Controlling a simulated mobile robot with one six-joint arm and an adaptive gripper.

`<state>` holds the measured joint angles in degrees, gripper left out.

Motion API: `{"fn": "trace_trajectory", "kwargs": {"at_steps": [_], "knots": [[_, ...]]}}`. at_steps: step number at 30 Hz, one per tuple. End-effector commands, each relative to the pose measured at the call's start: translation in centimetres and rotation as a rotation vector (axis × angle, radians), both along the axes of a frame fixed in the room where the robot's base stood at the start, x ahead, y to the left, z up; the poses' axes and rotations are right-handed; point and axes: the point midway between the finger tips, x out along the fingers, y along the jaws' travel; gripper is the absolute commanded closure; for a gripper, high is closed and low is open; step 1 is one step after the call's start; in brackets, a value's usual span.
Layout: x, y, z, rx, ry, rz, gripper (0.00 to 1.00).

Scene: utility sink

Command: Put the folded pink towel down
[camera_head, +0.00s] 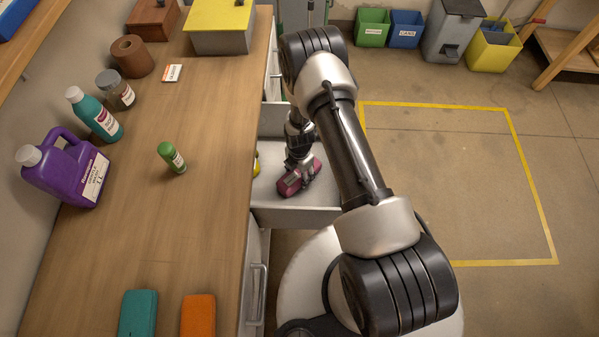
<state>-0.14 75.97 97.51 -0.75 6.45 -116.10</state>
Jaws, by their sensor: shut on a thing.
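The folded pink towel (291,186) shows dark pink, with my gripper (301,176) shut on it. The towel is over or inside an open grey drawer (297,217), which sticks out from the right side of the wooden counter. I cannot tell whether the towel touches the drawer floor. The fingers and the arm above hide part of the towel and of the drawer.
A yellow-green thing (256,164) lies at the drawer's left, partly hidden by the counter edge. The counter (150,240) holds a green bottle (172,157), a purple jug (75,172), a teal folded cloth (138,313) and an orange one (198,315).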

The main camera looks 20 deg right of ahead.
Motion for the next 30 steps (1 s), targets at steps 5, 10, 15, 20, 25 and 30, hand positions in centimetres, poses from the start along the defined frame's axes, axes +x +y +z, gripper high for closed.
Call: {"fn": "trace_trajectory", "kwargs": {"at_steps": [5,10,15,20,25,30], "knots": [[0.0,0.0,-0.4,0.0,0.001,0.0,0.42],[0.0,0.0,-0.3,0.0,0.001,0.0,0.31],[0.0,0.0,-0.3,0.0,0.001,0.0,0.24],[0.0,0.0,-0.3,0.0,0.001,0.0,0.24],[0.0,0.0,0.0,0.0,0.001,0.0,0.24],[0.1,0.0,2.5,0.0,-0.002,0.0,0.24]]}}
